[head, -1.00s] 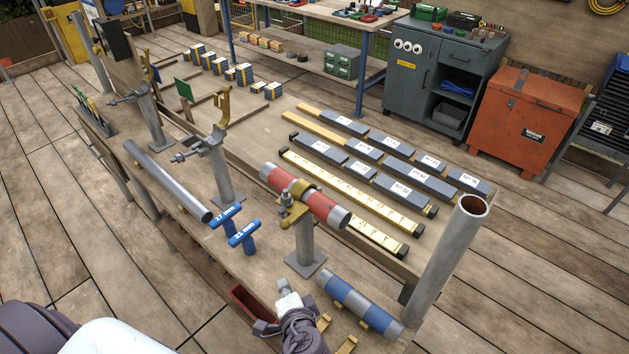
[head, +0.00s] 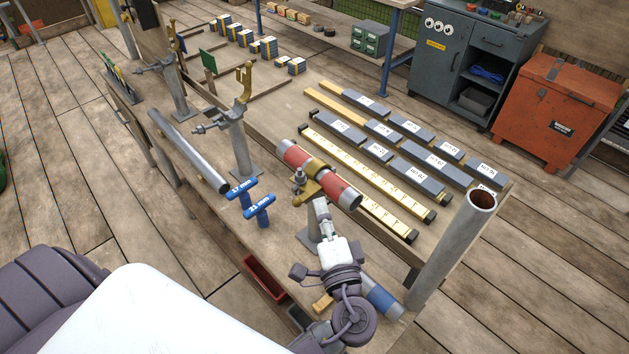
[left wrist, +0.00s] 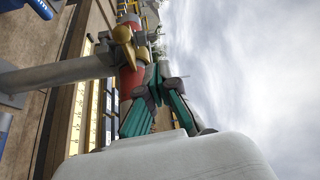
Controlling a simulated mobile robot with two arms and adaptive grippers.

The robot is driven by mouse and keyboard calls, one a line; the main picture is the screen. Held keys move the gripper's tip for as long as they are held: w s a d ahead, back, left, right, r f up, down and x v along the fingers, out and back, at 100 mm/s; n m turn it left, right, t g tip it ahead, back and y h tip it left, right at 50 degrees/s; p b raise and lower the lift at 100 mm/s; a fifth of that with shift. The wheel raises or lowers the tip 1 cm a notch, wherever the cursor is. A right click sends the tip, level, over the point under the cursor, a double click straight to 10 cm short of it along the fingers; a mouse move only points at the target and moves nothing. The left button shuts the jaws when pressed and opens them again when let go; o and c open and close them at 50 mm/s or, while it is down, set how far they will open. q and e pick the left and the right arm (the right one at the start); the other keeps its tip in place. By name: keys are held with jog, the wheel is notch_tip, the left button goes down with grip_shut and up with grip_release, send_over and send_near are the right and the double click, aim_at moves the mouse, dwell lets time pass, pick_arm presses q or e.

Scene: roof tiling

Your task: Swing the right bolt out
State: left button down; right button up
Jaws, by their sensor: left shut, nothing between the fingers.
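A red tube with grey ends (head: 295,156) lies in the gold clamp (head: 312,180) on the right post. The clamp's bolt, with a grey nut (head: 299,178), stands upright at the near side of the clamp. My left gripper (head: 320,206) is shut and empty, just below and to the right of the bolt, near the tube. In the left wrist view its fingers (left wrist: 153,84) are together in front of the red tube (left wrist: 131,79), with gold clamp parts (left wrist: 124,35) beyond them. I cannot tell whether they touch. My right gripper is out of view.
An open clamp (head: 225,118) stands on the post to the left, near a grey tube (head: 188,150). A blue-banded tube (head: 382,297) lies behind my forearm. A tall grey pipe (head: 450,250) stands at right.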

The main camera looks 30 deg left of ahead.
aim_at(308, 186)
pick_arm(q)
jog(key=p+x, duration=0.4)
jog(key=x, duration=0.4)
jog(key=shift+w+a+r, duration=0.1)
jog(key=shift+a+r, duration=0.05)
jog(key=shift+r, duration=0.05)
jog(key=shift+w+a+f+p, duration=0.1)
jog(key=shift+w+a+p, duration=0.3)
jog(key=shift+w, duration=0.1)
jog(key=shift+f+b, duration=0.25)
jog(key=shift+b, duration=0.6)
jog(key=shift+s+a+r+n+b, duration=0.1)
jog(key=shift+s+r+n+b, duration=0.05)
jog(key=shift+s+n+b, duration=0.15)
jog(key=shift+b, duration=0.4)
jog(key=shift+s+a+f+n+t+y+b, duration=0.15)
jog(key=shift+s+n+y+b, duration=0.4)
jog(key=shift+b, duration=1.7)
jog(key=shift+s+a+n+t+y+b, duration=0.2)
jog(key=shift+s+n+b, duration=0.55)
jog(key=shift+b, duration=1.45)
jog(key=shift+s+a+f+n+g+y+b, duration=0.1)
jog(key=shift+s+a+n+y+b, duration=0.4)
jog(key=shift+b, duration=1.75)
